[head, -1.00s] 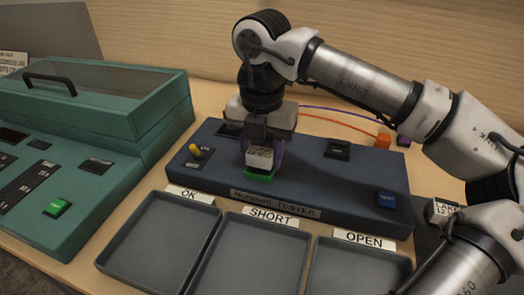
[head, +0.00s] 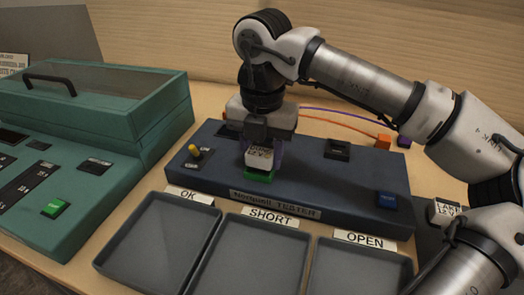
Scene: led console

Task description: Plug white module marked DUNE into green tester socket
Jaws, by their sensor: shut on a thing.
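My gripper (head: 262,150) is shut on a small white module (head: 259,158) with dark lettering too small to read. It holds the module upright at the green tester socket (head: 259,176) on the dark blue tester (head: 320,190). The module's lower end is at the socket; I cannot tell whether it is seated or just above it. The module hides part of the socket.
The tester also has a yellow-tipped switch (head: 195,151), a black socket (head: 338,149) and a blue button (head: 387,200). Grey trays marked OK (head: 150,262), SHORT (head: 245,270) and OPEN (head: 355,275) lie in front. A green console (head: 120,125) stands left. Another white block (head: 442,212) is at right.

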